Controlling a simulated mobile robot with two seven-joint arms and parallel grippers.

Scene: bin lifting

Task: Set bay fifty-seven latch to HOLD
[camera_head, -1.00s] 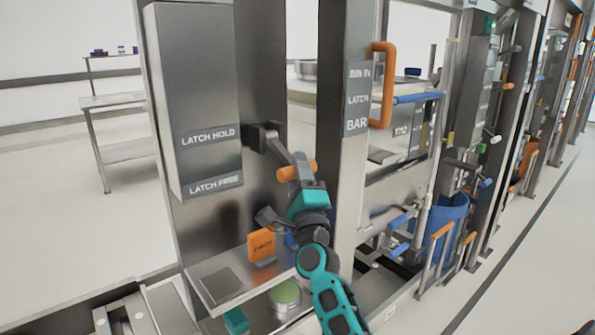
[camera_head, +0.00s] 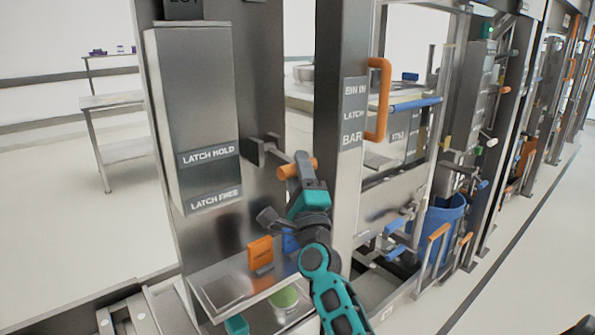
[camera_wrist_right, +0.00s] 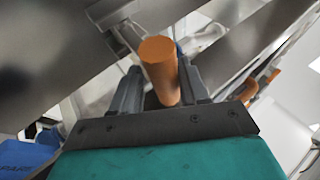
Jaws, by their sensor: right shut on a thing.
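A grey latch box (camera_head: 192,110) stands on the left of the bay, with a LATCH HOLD label (camera_head: 208,155) above a LATCH FREE label (camera_head: 215,199). Right of it, a dark lever arm (camera_head: 275,150) comes off the metal panel and ends in an orange handle (camera_head: 290,170). My right gripper (camera_head: 306,172) is shut on this handle. In the right wrist view the orange handle (camera_wrist_right: 160,66) sits between the two dark fingers (camera_wrist_right: 160,88). The lever lies close to the height of the LATCH HOLD label.
An orange bin-in latch bar handle (camera_head: 378,100) juts from the post to the right. A shelf (camera_head: 225,288) below carries an orange block (camera_head: 260,252) and a blue block (camera_head: 290,241). A blue bin (camera_head: 447,222) stands further right. The floor aisle at the right is clear.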

